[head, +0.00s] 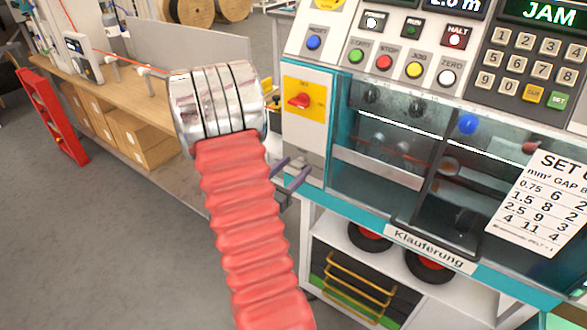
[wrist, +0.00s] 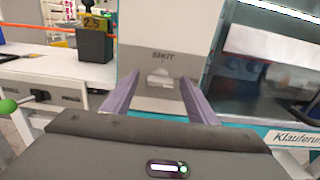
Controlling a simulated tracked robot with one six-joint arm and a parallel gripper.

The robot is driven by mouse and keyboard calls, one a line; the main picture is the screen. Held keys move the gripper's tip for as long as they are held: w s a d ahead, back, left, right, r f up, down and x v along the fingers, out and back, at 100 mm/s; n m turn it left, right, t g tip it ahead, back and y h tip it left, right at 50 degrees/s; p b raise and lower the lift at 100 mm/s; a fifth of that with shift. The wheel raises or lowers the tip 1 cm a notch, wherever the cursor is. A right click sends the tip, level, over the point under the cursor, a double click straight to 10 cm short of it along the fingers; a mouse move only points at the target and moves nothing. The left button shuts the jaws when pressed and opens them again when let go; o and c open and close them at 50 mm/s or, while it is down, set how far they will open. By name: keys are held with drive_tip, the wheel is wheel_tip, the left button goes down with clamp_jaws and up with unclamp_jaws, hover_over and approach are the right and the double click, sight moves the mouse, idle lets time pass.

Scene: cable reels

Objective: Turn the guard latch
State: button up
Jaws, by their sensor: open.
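A red rotary handle (head: 300,101) sits on a yellow plate on the machine's left front post in the head view. Right of it is a clear guard window (head: 385,135). I cannot tell for sure which part is the guard latch. My gripper (head: 290,172) is open and empty, below the red handle and in front of the post's lower part. In the wrist view, the two purple-grey fingers of my gripper (wrist: 158,84) stand apart, with a small pale fitting (wrist: 160,79) on a grey labelled plate showing between them. The red handle is not visible there.
The control panel (head: 430,60) with buttons, a keypad and a "JAM" display is above the window. A paper chart (head: 545,205) hangs at the right. A wooden bench (head: 135,95) stands behind at the left. Open floor (head: 110,240) lies at lower left.

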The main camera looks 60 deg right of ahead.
drive_tip(key=shift+d, duration=0.2)
drive_tip(key=shift+c, duration=0.5)
drive_tip(key=c, duration=1)
